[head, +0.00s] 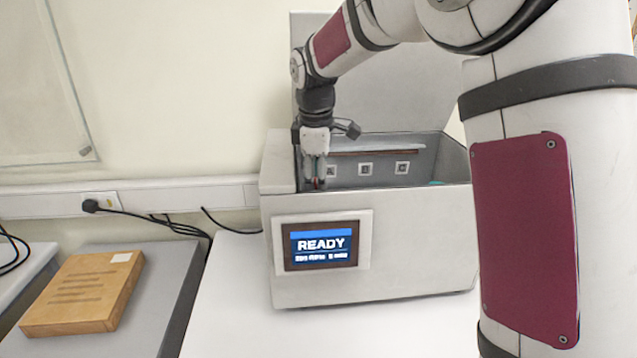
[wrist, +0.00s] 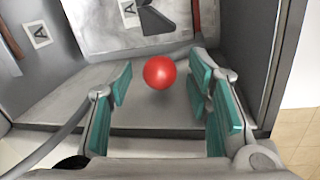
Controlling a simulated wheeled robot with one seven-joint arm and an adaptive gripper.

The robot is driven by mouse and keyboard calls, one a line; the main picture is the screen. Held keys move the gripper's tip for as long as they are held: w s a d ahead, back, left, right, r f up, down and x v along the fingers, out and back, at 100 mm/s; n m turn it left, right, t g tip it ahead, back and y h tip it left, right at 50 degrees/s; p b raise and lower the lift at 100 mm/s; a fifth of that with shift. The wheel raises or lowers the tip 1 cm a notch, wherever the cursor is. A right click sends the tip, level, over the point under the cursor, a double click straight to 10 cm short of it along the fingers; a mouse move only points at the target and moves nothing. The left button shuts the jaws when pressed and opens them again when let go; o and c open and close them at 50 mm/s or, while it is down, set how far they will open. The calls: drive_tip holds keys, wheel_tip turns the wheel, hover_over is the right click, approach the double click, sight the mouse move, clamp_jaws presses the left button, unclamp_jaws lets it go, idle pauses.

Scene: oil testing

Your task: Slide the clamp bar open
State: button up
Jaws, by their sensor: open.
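My gripper (head: 315,183) reaches down inside the left end of the open grey testing machine (head: 437,255). In the wrist view its teal-padded fingers (wrist: 160,95) are spread apart. A red ball-shaped knob (wrist: 159,72) sits between the fingers, with a visible gap on each side. In the head view only a small bit of red (head: 317,183) shows at the fingertips. The clamp bar itself is not clearly made out; what lies beneath the knob is hidden by it.
The machine's raised lid (head: 385,85) stands behind the arm. Its inner wall carries square marker labels (head: 365,169). A lit screen reading READY (head: 321,245) is on its front. A cardboard box (head: 84,292) lies at left, with black cables (head: 150,220) behind. White table is clear in front.

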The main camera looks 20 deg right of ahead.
drive_tip(key=shift+w+f, duration=0.2)
drive_tip(key=shift+f, duration=0.75)
clamp_jaws()
drive_tip(key=shift+s+a+r+p, duration=0.1)
drive_tip(key=shift+s+a+p, duration=0.1)
drive_tip(key=shift+s+p, duration=0.9)
drive_tip(key=shift+s, duration=0.2)
drive_tip(key=shift+b, duration=0.3)
unclamp_jaws()
drive_tip(key=shift+s, duration=0.15)
